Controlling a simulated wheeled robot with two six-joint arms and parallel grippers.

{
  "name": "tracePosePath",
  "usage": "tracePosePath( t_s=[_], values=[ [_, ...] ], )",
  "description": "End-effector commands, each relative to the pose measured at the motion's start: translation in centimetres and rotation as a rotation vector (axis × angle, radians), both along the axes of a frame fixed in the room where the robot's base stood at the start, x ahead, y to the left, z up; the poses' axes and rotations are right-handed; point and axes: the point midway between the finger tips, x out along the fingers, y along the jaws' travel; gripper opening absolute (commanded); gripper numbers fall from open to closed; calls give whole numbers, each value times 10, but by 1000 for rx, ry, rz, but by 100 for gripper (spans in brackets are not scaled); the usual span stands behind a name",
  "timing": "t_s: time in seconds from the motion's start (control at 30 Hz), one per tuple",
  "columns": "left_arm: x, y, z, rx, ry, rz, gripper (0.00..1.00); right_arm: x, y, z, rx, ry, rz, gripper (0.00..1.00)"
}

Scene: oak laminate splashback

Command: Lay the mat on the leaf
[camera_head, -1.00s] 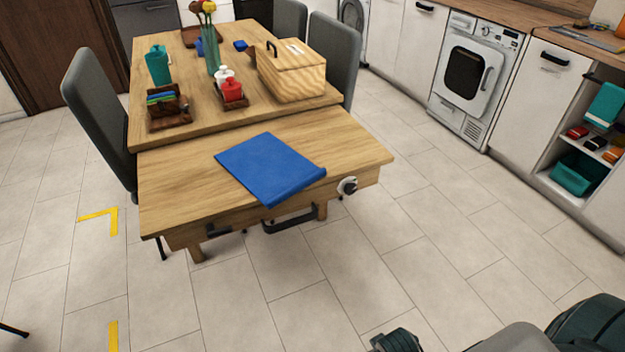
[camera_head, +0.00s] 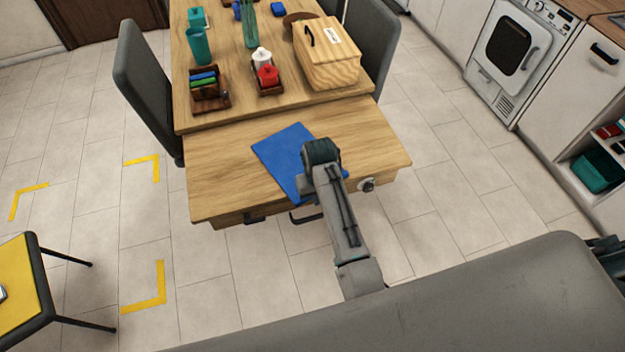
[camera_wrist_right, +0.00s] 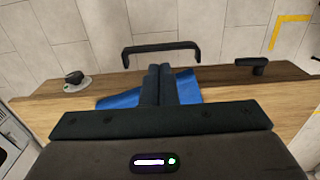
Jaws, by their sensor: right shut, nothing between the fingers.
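The blue mat (camera_head: 279,153) lies on the wooden leaf (camera_head: 222,180) at the near end of the table, set at an angle. Its near corner reaches over the leaf's front edge. My right gripper (camera_head: 320,153) is above the mat's right part and hides some of it. In the right wrist view the fingers of this gripper (camera_wrist_right: 158,82) are shut and empty, over the mat (camera_wrist_right: 122,99) close to the leaf's front edge. Whether the fingertips touch the mat I cannot tell. My left gripper is not in view.
A wooden box (camera_head: 328,62), a red bottle (camera_head: 268,74) and a teal cup (camera_head: 198,46) stand on the table behind the leaf. Grey chairs (camera_head: 146,85) flank it. A black handle (camera_wrist_right: 160,51) and a knob (camera_wrist_right: 75,79) are at the leaf's front.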

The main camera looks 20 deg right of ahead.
Motion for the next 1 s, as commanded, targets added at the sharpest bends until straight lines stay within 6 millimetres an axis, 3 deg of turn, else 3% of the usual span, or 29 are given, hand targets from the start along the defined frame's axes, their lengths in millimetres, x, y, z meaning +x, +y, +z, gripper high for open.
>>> tracePosePath(
  t_s=[0.03,0.1,0.27,0.73,0.8,1.0],
  values=[
    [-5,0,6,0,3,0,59,3,3,11,1,5,3,0],
    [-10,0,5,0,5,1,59,6,5,14,1,9,4,0],
    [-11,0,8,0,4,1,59,6,5,0,1,13,6,0],
    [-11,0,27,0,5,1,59,6,5,-89,2,11,5,0],
    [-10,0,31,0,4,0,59,20,5,-84,1,6,5,0],
    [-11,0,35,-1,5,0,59,39,6,-86,1,8,5,0]
  ],
)
